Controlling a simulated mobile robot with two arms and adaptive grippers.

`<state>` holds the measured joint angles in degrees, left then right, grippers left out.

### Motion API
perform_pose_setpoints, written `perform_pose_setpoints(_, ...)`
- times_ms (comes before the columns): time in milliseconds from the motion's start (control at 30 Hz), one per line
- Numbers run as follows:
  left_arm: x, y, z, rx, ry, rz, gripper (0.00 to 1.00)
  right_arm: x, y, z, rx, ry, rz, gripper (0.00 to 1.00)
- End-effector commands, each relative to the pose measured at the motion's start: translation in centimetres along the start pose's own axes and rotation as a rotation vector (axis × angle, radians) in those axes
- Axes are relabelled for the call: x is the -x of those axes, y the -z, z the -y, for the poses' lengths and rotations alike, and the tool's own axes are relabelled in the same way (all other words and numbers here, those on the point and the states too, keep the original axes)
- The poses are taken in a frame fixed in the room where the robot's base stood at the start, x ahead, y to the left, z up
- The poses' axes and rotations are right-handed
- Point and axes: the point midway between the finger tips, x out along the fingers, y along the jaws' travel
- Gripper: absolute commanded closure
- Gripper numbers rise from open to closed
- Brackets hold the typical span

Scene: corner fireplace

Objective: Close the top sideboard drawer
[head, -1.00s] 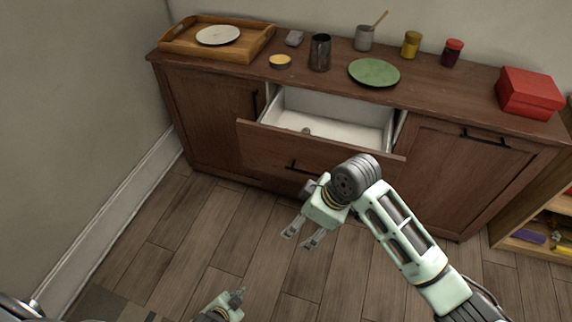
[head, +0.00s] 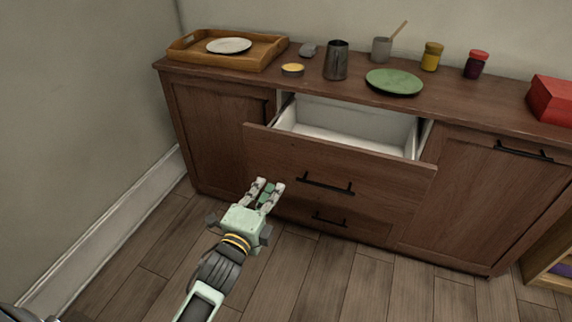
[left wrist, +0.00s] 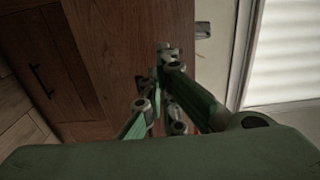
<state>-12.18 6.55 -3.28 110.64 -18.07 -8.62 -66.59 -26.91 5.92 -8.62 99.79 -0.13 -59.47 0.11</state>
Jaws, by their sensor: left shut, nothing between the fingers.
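The top sideboard drawer (head: 345,163) stands pulled out from the dark wood sideboard (head: 215,130), its white interior (head: 350,125) showing from above. Its black bar handle (head: 328,184) is on the front panel. My left gripper (head: 268,186) is shut and empty, in front of the lower left part of the drawer front, left of the handle. Whether it touches the panel I cannot tell. In the left wrist view the green fingers (left wrist: 165,95) point toward a brown wood panel (left wrist: 110,45); a dark handle (left wrist: 40,80) shows at its left. My right gripper is not in view.
A tray (head: 190,57) with a white plate, a dark cup (head: 336,62), a green plate (head: 394,82), jars and a red box (head: 552,100) stand on the sideboard top. A lower handle (head: 330,220) sits below the drawer. Wood floor (head: 330,280) in front is clear.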

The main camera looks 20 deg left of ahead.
Motion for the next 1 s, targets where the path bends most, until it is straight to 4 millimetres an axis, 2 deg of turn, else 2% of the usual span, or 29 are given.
perform_pose_setpoints(300, -7.0, 0.0, -0.1, 0.002, 0.001, 0.0, 1.0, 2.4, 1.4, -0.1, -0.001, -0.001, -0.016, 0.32)
perform_pose_setpoints(500, -10.2, 0.0, -0.2, 0.003, -0.001, 0.0, 1.0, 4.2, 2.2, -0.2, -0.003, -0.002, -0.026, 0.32)
perform_pose_setpoints(700, -11.5, 0.0, -0.1, 0.003, -0.002, -0.001, 1.0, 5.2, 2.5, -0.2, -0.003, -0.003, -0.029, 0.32)
perform_pose_setpoints(1000, -11.6, 0.0, -0.1, 0.003, -0.002, -0.001, 1.0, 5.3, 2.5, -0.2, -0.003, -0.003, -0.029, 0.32)
